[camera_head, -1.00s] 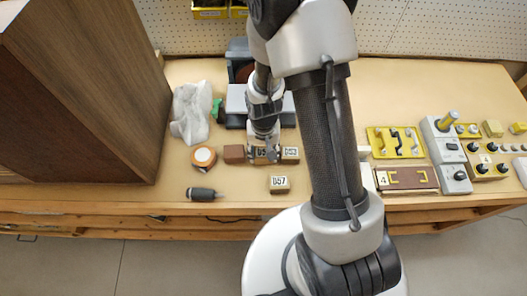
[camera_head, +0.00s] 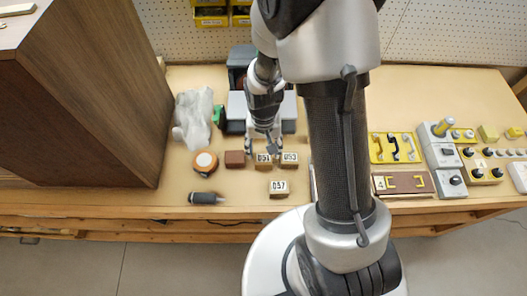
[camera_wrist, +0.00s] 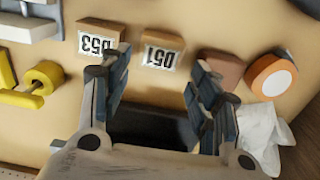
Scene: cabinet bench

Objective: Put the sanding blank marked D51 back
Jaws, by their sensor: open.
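The sanding blank marked D51 (camera_head: 263,161) is a small brown block with a white label. It sits on the bench between a plain reddish-brown block (camera_head: 235,159) and the blank marked D53 (camera_head: 289,159). In the wrist view D51 (camera_wrist: 162,48) appears upside down, with D53 (camera_wrist: 99,40) to its left. My gripper (camera_head: 265,151) is open and empty, just behind and above D51. In the wrist view its fingers (camera_wrist: 158,75) are spread apart, with D51 beyond the gap between the tips, not held. The blank marked D57 (camera_head: 278,187) lies in front of the row.
An orange-and-white roll (camera_head: 205,162), a dark cylindrical tool (camera_head: 205,198) and a crumpled pale cloth (camera_head: 193,118) lie to the left, beside a tall wooden cabinet (camera_head: 85,95). A grey machine (camera_head: 238,105) stands behind the blanks. Yellow fixtures (camera_head: 396,147) are on the right.

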